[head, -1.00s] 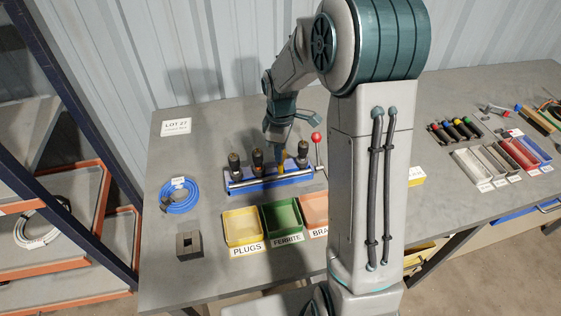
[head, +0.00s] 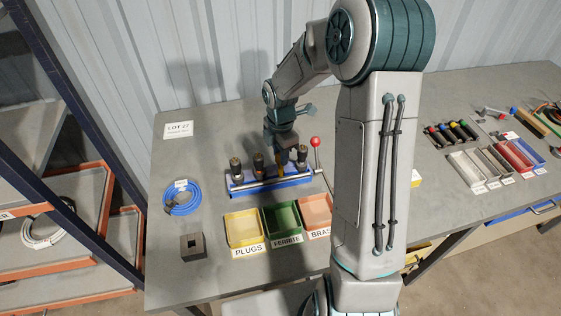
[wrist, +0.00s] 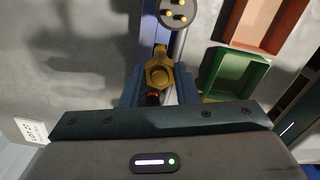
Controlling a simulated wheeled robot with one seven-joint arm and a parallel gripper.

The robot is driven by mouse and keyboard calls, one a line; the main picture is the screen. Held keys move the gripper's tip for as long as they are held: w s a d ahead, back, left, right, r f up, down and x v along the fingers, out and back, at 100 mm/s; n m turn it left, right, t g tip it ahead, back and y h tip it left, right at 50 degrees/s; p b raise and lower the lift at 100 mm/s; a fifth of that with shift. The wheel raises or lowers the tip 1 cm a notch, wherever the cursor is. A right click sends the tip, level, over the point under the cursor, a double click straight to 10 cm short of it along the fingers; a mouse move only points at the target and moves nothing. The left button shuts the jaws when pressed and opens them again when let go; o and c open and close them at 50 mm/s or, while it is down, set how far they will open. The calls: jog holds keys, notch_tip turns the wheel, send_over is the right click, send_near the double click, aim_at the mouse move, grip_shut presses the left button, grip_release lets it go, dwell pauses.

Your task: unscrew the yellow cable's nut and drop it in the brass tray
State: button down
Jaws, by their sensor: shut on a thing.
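A blue clamp fixture (head: 272,183) on the bench holds several upright dark connectors (head: 236,170) in a row. My gripper (head: 285,160) is at the fixture, pointing down over the right part of the row. In the wrist view my gripper (wrist: 158,86) has its two blue fingers on either side of a brass-yellow nut (wrist: 160,73) and is shut on it. The yellow part under the gripper (head: 282,169) is mostly hidden by the fingers. The brass tray (head: 329,208) is orange-pink, in front of the fixture's right end, partly covered by my arm; no nut shows in it.
The yellow plugs tray (head: 227,229) and green ferrite tray (head: 268,222) stand left of the brass tray. A red-knobbed lever (head: 316,143) rises at the fixture's right end. A blue cable coil (head: 181,198) and a grey block (head: 193,246) lie to the left.

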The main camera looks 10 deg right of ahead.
jog(key=n+p, duration=0.3)
jog(key=n, duration=0.1)
jog(key=shift+r+n, duration=0.1)
jog(key=shift+n, duration=0.2)
jog(key=n+p, duration=0.2)
jog(key=n, duration=0.2)
jog(key=shift+p, duration=0.35)
jog(key=shift+n, duration=0.8)
jog(key=n, duration=0.5)
jog(key=c, duration=1)
grip_release()
jog(key=shift+c, duration=0.2)
jog(key=shift+r, duration=1.4)
